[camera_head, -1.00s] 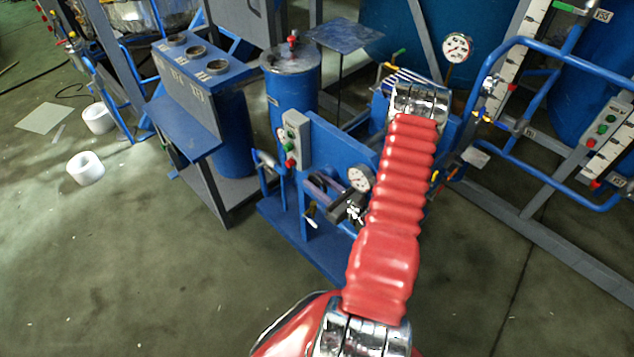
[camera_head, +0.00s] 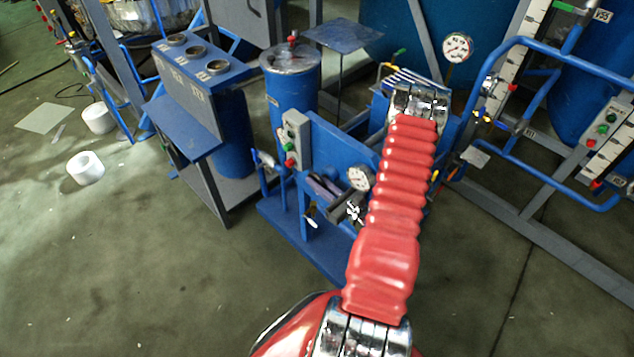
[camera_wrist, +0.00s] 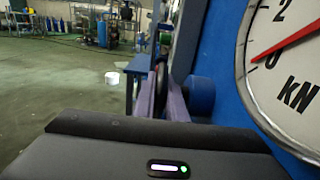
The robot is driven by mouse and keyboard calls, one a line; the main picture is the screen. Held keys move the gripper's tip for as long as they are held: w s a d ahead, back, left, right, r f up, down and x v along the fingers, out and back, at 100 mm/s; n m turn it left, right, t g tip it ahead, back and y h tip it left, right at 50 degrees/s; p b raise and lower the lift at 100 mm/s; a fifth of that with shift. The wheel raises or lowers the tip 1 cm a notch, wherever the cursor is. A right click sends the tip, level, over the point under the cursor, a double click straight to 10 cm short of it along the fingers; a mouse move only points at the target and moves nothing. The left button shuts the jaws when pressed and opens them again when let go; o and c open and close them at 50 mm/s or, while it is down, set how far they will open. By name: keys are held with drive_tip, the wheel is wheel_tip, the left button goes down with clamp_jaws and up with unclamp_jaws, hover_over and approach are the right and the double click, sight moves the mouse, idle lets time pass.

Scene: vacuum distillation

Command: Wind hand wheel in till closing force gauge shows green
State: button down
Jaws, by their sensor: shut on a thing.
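The closing force gauge (camera_head: 359,177) is a white round dial on the blue press frame. It fills the right of the wrist view (camera_wrist: 285,75), marked kN, its red needle pointing close to 0; no green zone shows in the visible part. My gripper (camera_wrist: 165,130) shows as a dark body across the bottom of the wrist view.
A control box (camera_head: 296,139) with green and red buttons stands left of the gauge. A blue cylinder (camera_head: 290,85) rises behind it. Blue tube railing (camera_head: 480,100) is close on the right. The floor (camera_head: 150,270) at the front left is clear.

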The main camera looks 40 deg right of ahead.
drive_tip(key=shift+t, duration=0.3)
drive_tip(key=shift+t, duration=1)
drive_tip(key=shift+s, duration=0.1)
drive_tip(key=c, duration=1.8)
unclamp_jaws()
drive_tip(key=shift+s, duration=0.1)
drive_tip(key=v, duration=1.3)
drive_tip(key=shift+s, duration=0.3)
drive_tip(key=shift+f, duration=0.1)
